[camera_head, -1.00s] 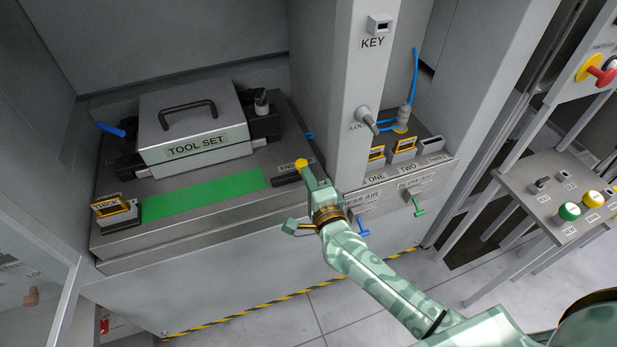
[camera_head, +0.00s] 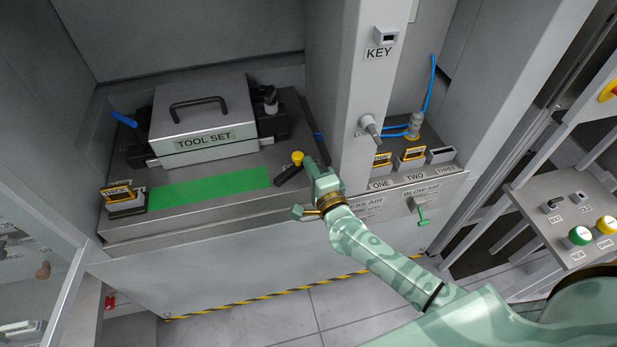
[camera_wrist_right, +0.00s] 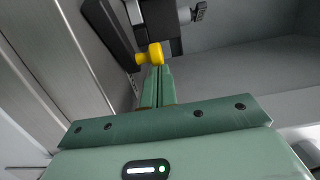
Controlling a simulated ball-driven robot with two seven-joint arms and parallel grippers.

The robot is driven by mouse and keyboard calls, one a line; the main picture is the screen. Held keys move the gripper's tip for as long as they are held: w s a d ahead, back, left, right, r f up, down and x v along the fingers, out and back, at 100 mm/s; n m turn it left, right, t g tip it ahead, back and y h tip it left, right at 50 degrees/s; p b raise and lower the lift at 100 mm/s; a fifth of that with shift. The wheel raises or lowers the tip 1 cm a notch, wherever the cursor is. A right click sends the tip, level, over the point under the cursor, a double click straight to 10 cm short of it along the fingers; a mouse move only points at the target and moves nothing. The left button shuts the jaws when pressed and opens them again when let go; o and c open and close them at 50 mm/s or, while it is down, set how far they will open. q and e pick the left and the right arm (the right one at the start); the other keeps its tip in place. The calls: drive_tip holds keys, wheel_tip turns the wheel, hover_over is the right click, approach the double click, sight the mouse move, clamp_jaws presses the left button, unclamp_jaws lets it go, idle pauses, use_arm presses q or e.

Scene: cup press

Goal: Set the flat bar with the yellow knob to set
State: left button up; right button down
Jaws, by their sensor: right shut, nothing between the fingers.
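The flat bar (camera_head: 287,175) is dark and lies on the grey deck at the right end of the green strip. It slants up to the right in the head view. Its yellow knob (camera_head: 297,158) stands at its far right end. My right gripper (camera_head: 310,162) is shut and empty just right of the knob. In the right wrist view the knob (camera_wrist_right: 150,55) is right at the tips of the shut fingers (camera_wrist_right: 155,70); I cannot tell if they touch. The dark bar (camera_wrist_right: 108,30) runs up left there. No set label is readable by the bar. My left gripper is not in view.
The TOOL SET box (camera_head: 205,115) stands behind the green strip (camera_head: 205,187). A grey post (camera_head: 362,90) rises close right of my gripper. The THICK block (camera_head: 122,200) is at the deck's left end. The green strip is clear.

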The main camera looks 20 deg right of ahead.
drive_tip(key=shift+w+d, duration=0.2)
drive_tip(key=shift+w, duration=1)
drive_tip(key=shift+a, duration=0.1)
drive_tip(key=s+p, duration=0.2)
drive_tip(key=s, duration=1.4)
drive_tip(key=shift+s+d, duration=0.2)
drive_tip(key=shift+d, duration=0.1)
